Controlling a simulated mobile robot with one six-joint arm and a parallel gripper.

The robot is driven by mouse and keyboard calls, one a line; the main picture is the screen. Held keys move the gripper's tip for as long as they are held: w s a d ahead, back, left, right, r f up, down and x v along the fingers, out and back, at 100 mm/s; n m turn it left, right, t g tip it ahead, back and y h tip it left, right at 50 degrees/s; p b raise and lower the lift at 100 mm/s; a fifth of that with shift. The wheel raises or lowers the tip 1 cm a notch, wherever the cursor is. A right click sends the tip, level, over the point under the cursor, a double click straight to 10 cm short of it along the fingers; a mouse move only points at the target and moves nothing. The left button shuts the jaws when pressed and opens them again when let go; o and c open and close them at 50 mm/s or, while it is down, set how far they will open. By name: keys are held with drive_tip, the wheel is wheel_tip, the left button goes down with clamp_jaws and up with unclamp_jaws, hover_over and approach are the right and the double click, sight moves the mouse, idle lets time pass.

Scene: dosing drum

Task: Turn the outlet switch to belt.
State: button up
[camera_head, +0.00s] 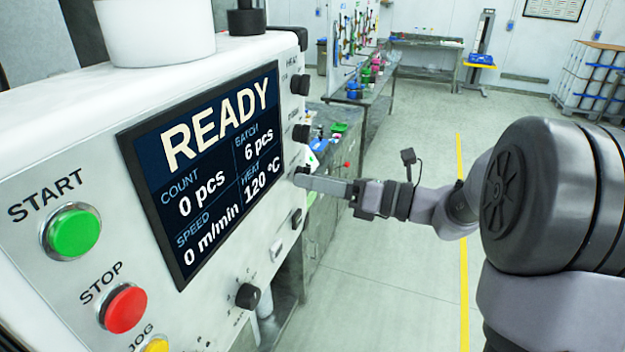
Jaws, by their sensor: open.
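The white machine panel (35,262) fills the left side, with a dark display (205,165) reading READY. Black knobs run down its right edge: an upper one (300,84), a middle one (301,133) and a lower one (300,172) partly hidden by my gripper. A larger black rotary knob (248,296) sits below the display. I cannot tell which control is the outlet switch, as the small labels are unreadable. My gripper (306,181) is open, pointing left, with its fingertips at the panel's right edge by the lower knob. Contact cannot be told.
Green START (74,231), red STOP (125,308) and yellow JOG (156,345) buttons are on the panel's left. A white round container (155,35) stands on top. Workbenches (372,90) stand behind. The floor to the right (420,265) is clear, with a yellow line.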

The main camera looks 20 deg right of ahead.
drive_tip(key=shift+w+a, duration=0.2)
drive_tip(key=shift+a, duration=0.05)
clamp_jaws()
drive_tip(key=shift+w+d+f+n+b, duration=0.1)
drive_tip(key=shift+w+n+b, duration=0.05)
drive_tip(key=shift+n+b, duration=2.8)
drive_tip(key=shift+w+d+n+b, duration=0.1)
drive_tip(key=shift+n+b, duration=2.75)
drive_tip(key=shift+n, duration=0.1)
